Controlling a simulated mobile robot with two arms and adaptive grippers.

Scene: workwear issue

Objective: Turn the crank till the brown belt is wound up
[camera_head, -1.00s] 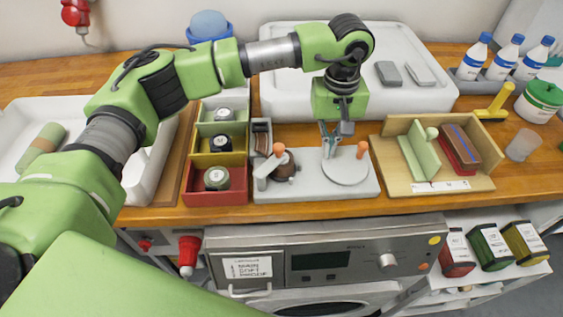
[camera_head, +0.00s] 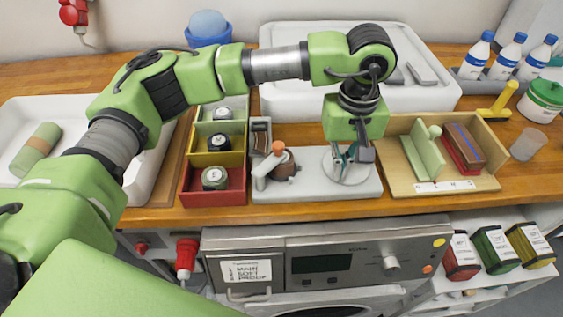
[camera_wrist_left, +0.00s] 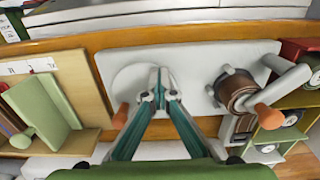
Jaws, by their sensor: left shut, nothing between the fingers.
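A light grey winder base (camera_head: 315,190) stands on the wooden bench. On its left is a spool of brown belt (camera_head: 284,172) with a grey crank arm and an orange knob (camera_head: 278,147); the spool also shows in the left wrist view (camera_wrist_left: 238,90). On its right is a pale round disc (camera_head: 333,160), with another orange knob beside it in the left wrist view (camera_wrist_left: 120,116). My left gripper (camera_head: 345,170) is shut and empty, pointing down over the disc. Its fingertips (camera_wrist_left: 158,84) are together, beside that knob. Whether they touch the disc is unclear.
A wooden tray (camera_head: 480,184) with green and red-brown blocks is right of the winder. A large white basin (camera_head: 280,90) lies behind. The bench's front edge is just before the winder.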

